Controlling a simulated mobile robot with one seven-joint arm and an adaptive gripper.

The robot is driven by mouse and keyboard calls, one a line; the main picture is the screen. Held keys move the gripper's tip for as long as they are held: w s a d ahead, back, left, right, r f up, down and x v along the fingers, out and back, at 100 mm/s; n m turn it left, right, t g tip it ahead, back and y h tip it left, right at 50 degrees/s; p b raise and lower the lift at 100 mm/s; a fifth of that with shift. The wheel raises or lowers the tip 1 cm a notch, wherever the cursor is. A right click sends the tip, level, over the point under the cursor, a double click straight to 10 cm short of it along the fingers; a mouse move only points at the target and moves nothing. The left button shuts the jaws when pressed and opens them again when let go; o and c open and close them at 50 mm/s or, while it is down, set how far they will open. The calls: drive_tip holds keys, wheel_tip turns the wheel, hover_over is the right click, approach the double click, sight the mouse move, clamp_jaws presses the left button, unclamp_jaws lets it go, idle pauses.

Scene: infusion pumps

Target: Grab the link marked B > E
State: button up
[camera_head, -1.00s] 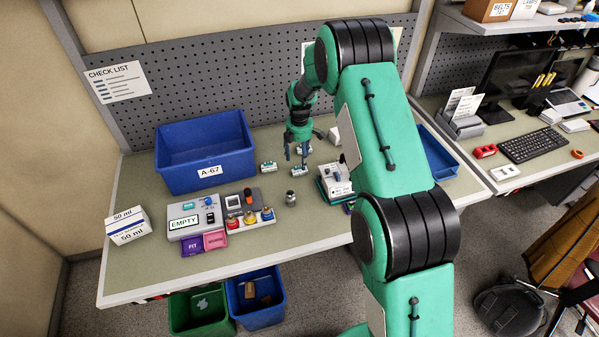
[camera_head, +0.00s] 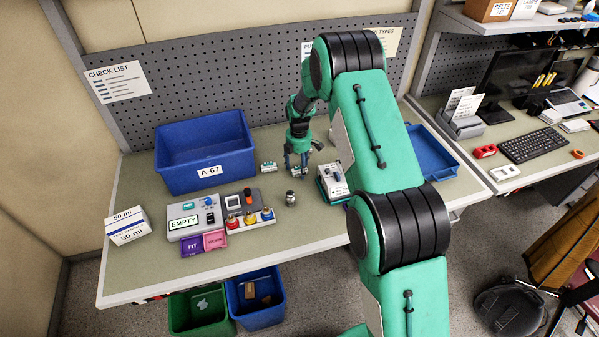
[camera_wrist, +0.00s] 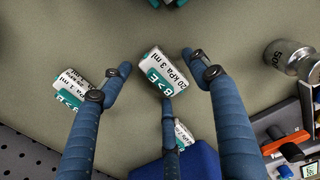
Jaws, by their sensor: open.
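The link marked B > E (camera_wrist: 157,75) is a white and teal block, labelled "20 kPa 3 ml". In the wrist view it lies on the table between the fingertips of my gripper (camera_wrist: 157,66). The three blue fingers are spread around it, so the gripper is open and empty; I cannot tell if any finger touches it. A second link (camera_wrist: 80,84) lies beside the left finger, partly covered. A third link (camera_wrist: 184,134) is partly hidden behind the lower finger and also shows in the head view (camera_head: 267,167). In the head view my gripper (camera_head: 297,168) is low over the table.
A blue bin (camera_head: 208,170) marked A-67 stands left of my gripper. A metal weight (camera_head: 291,198) stands in front of it, beside a grey control panel (camera_head: 205,215). A white and green device (camera_head: 333,182) stands close to the right.

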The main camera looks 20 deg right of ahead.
drive_tip(key=shift+f, duration=0.1)
idle(0.5)
drive_tip(key=c, duration=1.3)
drive_tip(key=shift+o, duration=0.2)
drive_tip(key=shift+r, duration=5.05)
